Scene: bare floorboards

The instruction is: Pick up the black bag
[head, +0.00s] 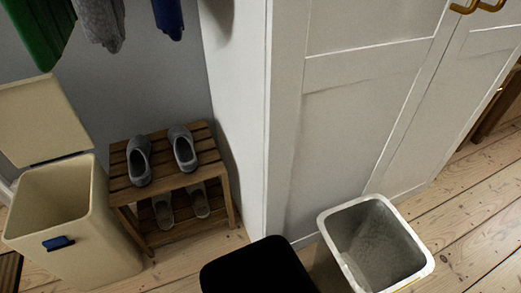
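A plain black shape (258,268) with rounded corners stands at the bottom middle of the head view, cut off by the lower edge. It shows no handles or texture, so I cannot tell for certain whether it is the black bag or part of my own body. No other black bag shows. My gripper is not in view.
An open grey bin (333,254) stands right of the black shape, before white cabinet doors (360,110). A wooden rack (222,182) with grey shoes (139,160) and a cream bin (110,245) with its lid up are left. Clothes hang above. Floorboards (470,225) are clear at right.

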